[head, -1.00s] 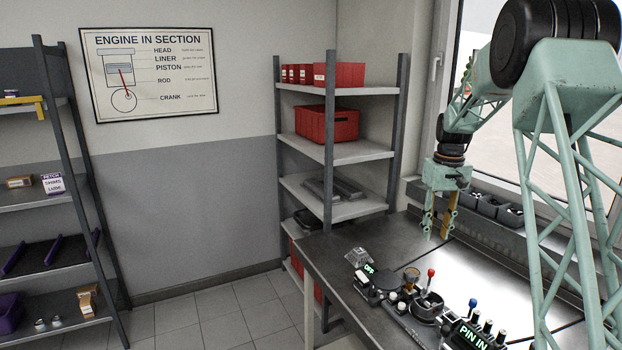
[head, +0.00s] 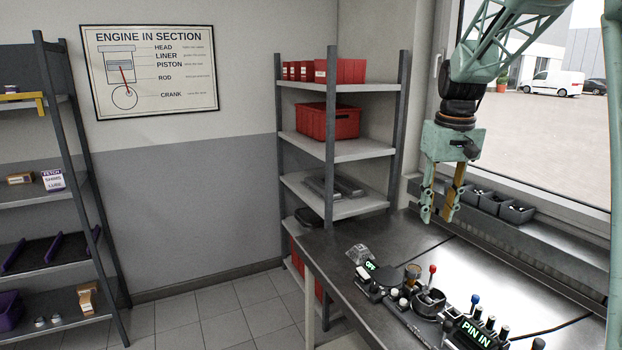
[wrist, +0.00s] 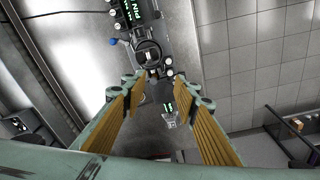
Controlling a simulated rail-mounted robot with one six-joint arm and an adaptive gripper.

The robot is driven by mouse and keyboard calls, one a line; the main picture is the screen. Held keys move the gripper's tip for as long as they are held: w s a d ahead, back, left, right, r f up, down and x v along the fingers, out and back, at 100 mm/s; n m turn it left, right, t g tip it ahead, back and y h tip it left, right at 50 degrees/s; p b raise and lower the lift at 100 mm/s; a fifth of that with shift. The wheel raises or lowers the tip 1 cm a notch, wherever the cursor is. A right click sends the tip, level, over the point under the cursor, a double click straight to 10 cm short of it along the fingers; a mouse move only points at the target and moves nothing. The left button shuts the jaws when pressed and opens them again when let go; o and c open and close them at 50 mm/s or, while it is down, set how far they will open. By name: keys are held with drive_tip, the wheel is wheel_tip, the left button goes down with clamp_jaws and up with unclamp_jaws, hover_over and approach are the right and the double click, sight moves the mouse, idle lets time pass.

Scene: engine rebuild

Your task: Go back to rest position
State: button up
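My gripper (head: 438,212) hangs fingers down above the far part of the metal workbench (head: 345,262), in front of the window. Its green and tan fingers are spread apart. In the wrist view my gripper (wrist: 165,110) is open, and nothing is held between the fingers. The engine fixture (head: 430,300), with its red-topped and blue-topped levers and a "PIN IN" display, is on the bench below and apart from the gripper. A small display reading "OFF" (head: 370,265) stands at its left end.
A grey rack (head: 330,150) with red bins stands in the corner behind the bench. Dark parts bins (head: 495,205) line the windowsill right of my gripper. Another shelf (head: 60,195) is at far left. The tiled floor (head: 220,320) between is clear.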

drive_tip(key=s+a+r+t+b, duration=0.1)
drive_tip(key=s+a+r, duration=0.25)
drive_tip(key=s, duration=0.85)
drive_tip(key=s+a+r+b, duration=0.2)
drive_tip(key=s+a+r, duration=0.15)
drive_tip(key=s, duration=0.75)
drive_tip(key=s+a+f, duration=0.1)
drive_tip(key=s+f, duration=0.1)
drive_tip(key=s, duration=0.6)
drive_tip(key=s+a+f+t+b, duration=0.1)
drive_tip(key=s+a+f, duration=0.1)
drive_tip(key=s, duration=0.7)
drive_tip(key=s+a+f+b, duration=0.1)
drive_tip(key=s+f, duration=0.3)
drive_tip(key=s, duration=0.4)
drive_tip(key=shift+s+a+m+t, duration=0.2)
drive_tip(key=shift+a+m+t, duration=0.15)
drive_tip(key=shift+a, duration=0.25)
